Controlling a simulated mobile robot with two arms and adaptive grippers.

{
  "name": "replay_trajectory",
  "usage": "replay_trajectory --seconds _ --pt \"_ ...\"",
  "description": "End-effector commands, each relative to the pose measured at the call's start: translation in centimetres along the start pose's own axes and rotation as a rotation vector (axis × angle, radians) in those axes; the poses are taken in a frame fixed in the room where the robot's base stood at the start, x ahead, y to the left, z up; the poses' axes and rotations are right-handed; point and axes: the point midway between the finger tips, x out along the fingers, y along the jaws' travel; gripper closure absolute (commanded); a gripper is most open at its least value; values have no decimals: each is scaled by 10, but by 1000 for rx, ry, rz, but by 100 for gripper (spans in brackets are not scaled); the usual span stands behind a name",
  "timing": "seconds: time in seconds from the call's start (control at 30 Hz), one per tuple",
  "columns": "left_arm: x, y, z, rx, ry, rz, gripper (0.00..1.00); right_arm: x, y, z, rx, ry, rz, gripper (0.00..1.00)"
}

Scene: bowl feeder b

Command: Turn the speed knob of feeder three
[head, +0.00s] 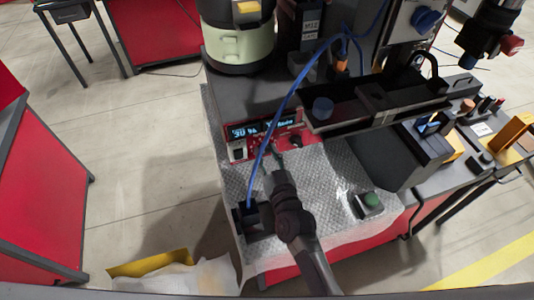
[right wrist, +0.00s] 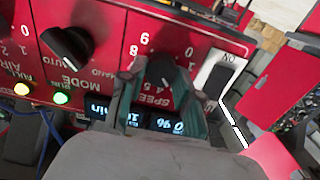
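The red control box (head: 290,134) with lit blue displays stands at the back of the textured mat. In the right wrist view, its dark speed knob (right wrist: 160,72) sits above the printed word SPEED, inside a ring of numbers. My right gripper (head: 274,152) reaches the front of this box. In the right wrist view, the right gripper's two greenish fingers (right wrist: 158,82) stand on either side of the speed knob, with visible gaps, so it looks open around it. Contact with the panel cannot be told. My left gripper is not in view. The feeder's number is not readable.
A black mode knob (right wrist: 68,46) and a rocker switch (right wrist: 218,76) flank the speed knob. A blue cable (head: 290,98) arches over the box. A dark linear track (head: 375,105) lies right of the box.

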Motion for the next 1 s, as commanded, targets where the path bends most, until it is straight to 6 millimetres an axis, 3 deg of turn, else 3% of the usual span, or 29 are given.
replay_trajectory --seconds 0.03,0.1,0.47,1.0 --pt "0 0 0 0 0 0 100 0 0 0 0 0 1 88" --pt "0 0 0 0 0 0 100 0 0 0 0 0 1 100" --pt "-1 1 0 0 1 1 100 0 1 0 68 0 0 100" --pt "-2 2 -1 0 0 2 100 0 2 0 413 1 0 100"
